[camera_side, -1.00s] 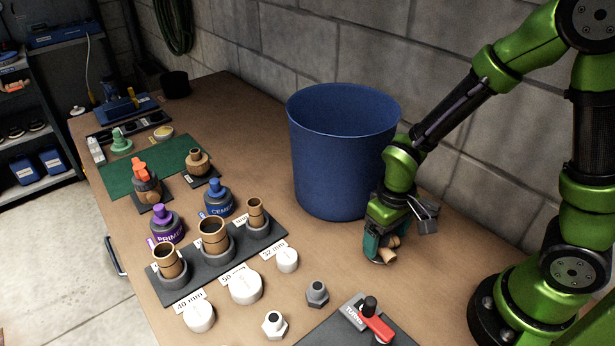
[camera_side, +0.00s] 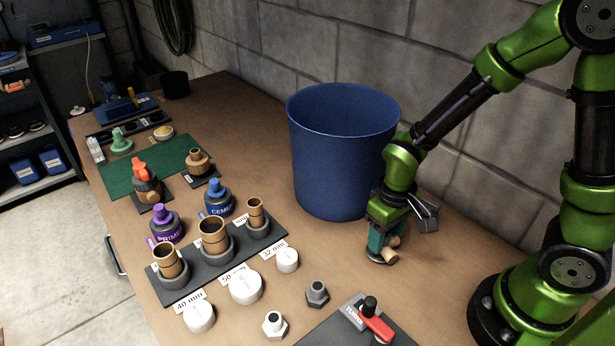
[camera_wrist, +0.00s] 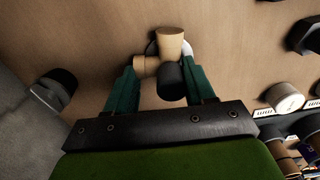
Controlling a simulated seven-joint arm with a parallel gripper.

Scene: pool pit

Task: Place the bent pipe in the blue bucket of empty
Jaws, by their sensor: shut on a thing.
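The bent pipe (camera_side: 391,252) is a small tan elbow at the table's surface, to the right of and in front of the bucket. In the wrist view the bent pipe (camera_wrist: 170,42) sits between the green fingers, with a dark round part (camera_wrist: 171,80) in front of it. My gripper (camera_side: 379,252) points down and is shut on the pipe; its fingers also show in the wrist view (camera_wrist: 160,85). The blue bucket (camera_side: 338,160) stands upright behind and left of my gripper. Its floor is hidden from the side camera.
A dark rack (camera_side: 190,280) with several tan pipe pieces stands left of my gripper. White caps (camera_side: 245,287), grey fittings and a red-handled valve (camera_side: 375,328) lie in front. A block wall (camera_side: 440,80) runs behind the bucket. Bare table lies between the rack and the bucket.

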